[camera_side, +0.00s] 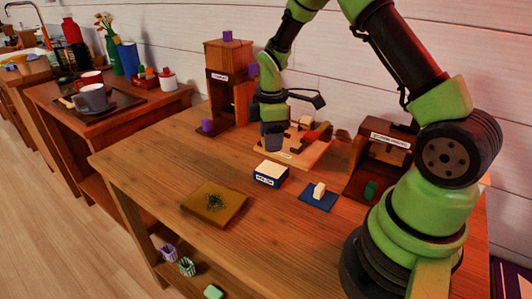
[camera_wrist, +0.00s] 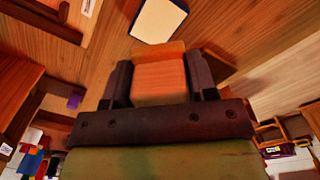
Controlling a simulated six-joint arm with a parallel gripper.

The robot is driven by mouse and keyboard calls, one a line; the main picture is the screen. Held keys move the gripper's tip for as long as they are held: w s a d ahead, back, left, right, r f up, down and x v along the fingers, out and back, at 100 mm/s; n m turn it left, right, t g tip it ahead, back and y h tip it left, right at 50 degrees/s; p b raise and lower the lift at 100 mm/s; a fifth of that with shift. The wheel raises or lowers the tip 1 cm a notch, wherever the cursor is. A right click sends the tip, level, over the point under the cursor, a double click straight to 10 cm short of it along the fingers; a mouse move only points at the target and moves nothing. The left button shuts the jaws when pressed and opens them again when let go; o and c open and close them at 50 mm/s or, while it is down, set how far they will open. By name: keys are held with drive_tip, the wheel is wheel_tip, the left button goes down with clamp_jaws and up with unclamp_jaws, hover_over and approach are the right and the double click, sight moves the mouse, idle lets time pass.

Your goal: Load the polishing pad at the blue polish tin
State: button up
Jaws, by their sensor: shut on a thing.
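The blue polish tin (camera_side: 270,173) is a low box with a pale cream top and a white label, standing on the wooden table. It shows at the top of the wrist view (camera_wrist: 160,18), beyond my fingers. My gripper (camera_wrist: 160,80) is shut on an orange-brown block, which I take to be the polishing pad (camera_wrist: 160,75). In the side view my gripper (camera_side: 273,140) hangs above and behind the tin, apart from it. The held pad can hardly be made out there.
A wooden tray (camera_side: 318,155) with several pieces is beside my gripper. A blue mat (camera_side: 330,202) with a cream block is right of the tin. A brown speckled board (camera_side: 232,212) lies in front. Wooden cabinets (camera_side: 228,100) stand behind and right. The table's left front is clear.

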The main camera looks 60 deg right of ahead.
sight(271, 169)
drive_tip(key=shift+d+f, duration=0.2)
drive_tip(key=shift+d, duration=0.05)
drive_tip(key=shift+f, duration=2.75)
drive_tip(key=shift+f, duration=0.65)
drive_tip(key=shift+r, duration=3.55)
